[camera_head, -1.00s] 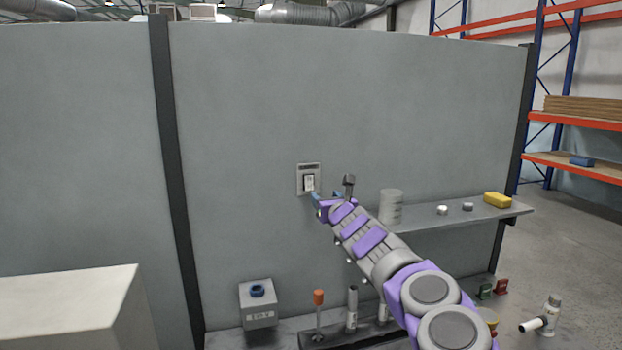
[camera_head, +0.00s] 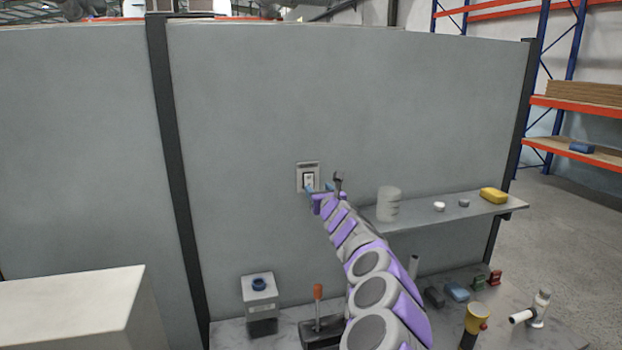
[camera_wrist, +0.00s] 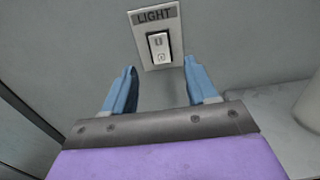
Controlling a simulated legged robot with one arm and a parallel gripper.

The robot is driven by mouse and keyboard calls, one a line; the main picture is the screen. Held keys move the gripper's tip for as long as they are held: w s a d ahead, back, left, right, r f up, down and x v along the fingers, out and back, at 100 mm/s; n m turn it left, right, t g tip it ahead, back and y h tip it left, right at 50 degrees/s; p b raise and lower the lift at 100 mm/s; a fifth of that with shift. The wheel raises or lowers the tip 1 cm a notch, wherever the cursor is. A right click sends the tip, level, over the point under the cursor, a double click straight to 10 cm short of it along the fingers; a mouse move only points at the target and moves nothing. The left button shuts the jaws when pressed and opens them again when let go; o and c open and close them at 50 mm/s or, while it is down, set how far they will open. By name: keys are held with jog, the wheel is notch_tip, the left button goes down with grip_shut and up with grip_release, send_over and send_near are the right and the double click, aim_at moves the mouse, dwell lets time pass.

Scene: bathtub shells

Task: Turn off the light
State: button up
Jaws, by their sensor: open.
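The light switch (camera_head: 308,178) is a white rocker in a pale plate on the grey wall panel. In the wrist view the switch (camera_wrist: 158,46) sits under a label reading LIGHT, at the top middle. My gripper (camera_wrist: 160,80) is open and empty, with its two blue fingers apart just below the switch plate in the picture. In the head view my gripper (camera_head: 319,189) is at the lower edge of the switch plate. I cannot tell whether a finger touches the plate or the rocker.
Below stand a box with a blue button (camera_head: 259,291) and an orange-handled lever (camera_head: 318,292). The wall around the switch is clear.

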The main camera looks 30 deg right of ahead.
aim_at(309, 178)
jog(key=p+x, duration=0.2)
jog(key=x, duration=0.4)
jog(key=shift+w+d, duration=0.1)
jog(key=shift+w+d+r, duration=0.2)
jog(key=shift+w, duration=0.4)
jog(key=shift+w+f+p, duration=0.2)
jog(key=shift+w+p, duration=0.3)
jog(key=shift+w, duration=0.15)
jog(key=shift+c, duration=0.3)
